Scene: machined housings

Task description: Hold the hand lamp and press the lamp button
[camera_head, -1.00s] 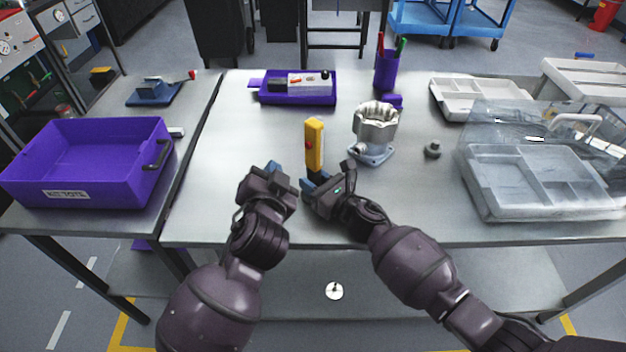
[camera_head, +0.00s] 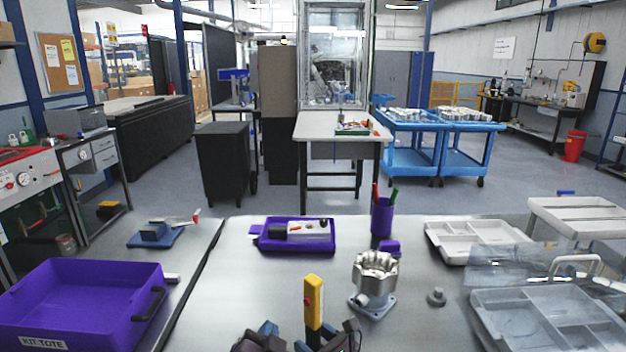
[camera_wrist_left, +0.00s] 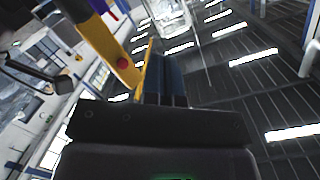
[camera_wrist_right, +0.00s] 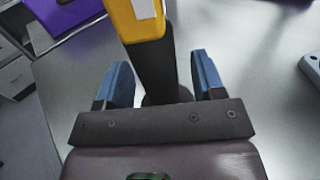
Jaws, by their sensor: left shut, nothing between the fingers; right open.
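The hand lamp (camera_head: 314,302) stands upright near the front of the table, yellow on top with a dark lower part. Its red button (camera_head: 307,300) faces left; in the left wrist view the button (camera_wrist_left: 123,62) shows on the yellow body beside my fingers. My left gripper (camera_head: 268,328) is shut and empty, a little left of the lamp and apart from it. My right gripper (camera_wrist_right: 162,75) is open, with a blue finger on each side of the lamp's dark lower part (camera_wrist_right: 153,70) and gaps showing. Both grippers are partly cut off in the head view.
A metal housing (camera_head: 375,275) stands right of the lamp, with a small grey part (camera_head: 436,297) beyond. A purple tray (camera_head: 296,247) and pen cup (camera_head: 381,217) are behind.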

